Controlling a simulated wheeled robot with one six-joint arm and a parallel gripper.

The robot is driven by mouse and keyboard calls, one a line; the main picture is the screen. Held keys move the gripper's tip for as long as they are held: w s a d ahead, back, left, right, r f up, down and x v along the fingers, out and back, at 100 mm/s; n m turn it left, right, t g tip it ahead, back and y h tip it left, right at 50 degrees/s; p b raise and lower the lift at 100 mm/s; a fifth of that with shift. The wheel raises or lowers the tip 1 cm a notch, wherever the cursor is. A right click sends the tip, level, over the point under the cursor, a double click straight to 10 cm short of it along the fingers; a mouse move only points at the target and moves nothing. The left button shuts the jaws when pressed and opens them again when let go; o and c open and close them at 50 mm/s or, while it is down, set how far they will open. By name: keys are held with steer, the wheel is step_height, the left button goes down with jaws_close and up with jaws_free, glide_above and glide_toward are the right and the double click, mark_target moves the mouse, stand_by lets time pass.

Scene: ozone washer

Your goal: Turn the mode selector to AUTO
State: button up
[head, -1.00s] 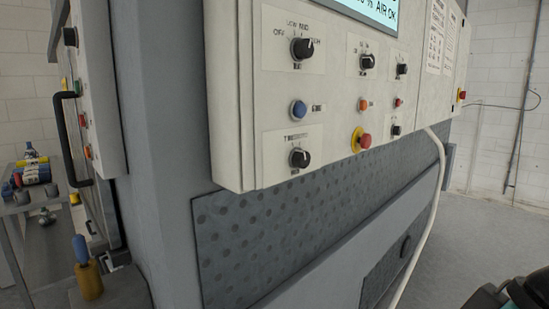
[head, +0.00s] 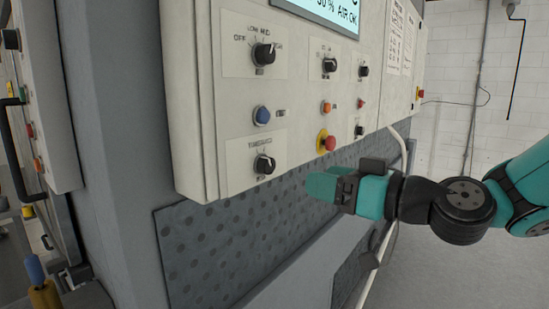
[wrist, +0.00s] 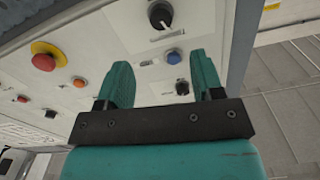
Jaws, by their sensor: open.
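The control panel (head: 205,110) carries several black rotary knobs with white pointer marks. The top middle knob (head: 329,65) sits on a small label plate whose words are too small to read. The top left knob (head: 263,54) has OFF, LOW and MED marks. No AUTO mark is legible, so I cannot tell for sure which knob is the mode selector. My gripper (head: 325,187) is open and empty, below the red emergency button and in front of the panel. In the wrist view its two teal fingers (wrist: 162,78) stand apart, with a blue button and a knob (wrist: 182,87) showing between them.
A red emergency button (head: 329,143) on a yellow base protrudes from the panel's lower part. A blue button (head: 262,115) and an orange button (head: 326,107) are close by. A white hose (head: 399,148) runs down at the right. Open floor (head: 450,270) lies at the right.

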mark_target(270, 167)
steer(key=p+x, duration=0.4)
steer(key=x, duration=0.6)
steer(key=shift+r+p, duration=0.1)
steer(key=shift+p, duration=0.2)
steer(key=shift+w+a, duration=0.25)
steer(key=shift+a, duration=0.15)
steer(key=c, duration=0.9)
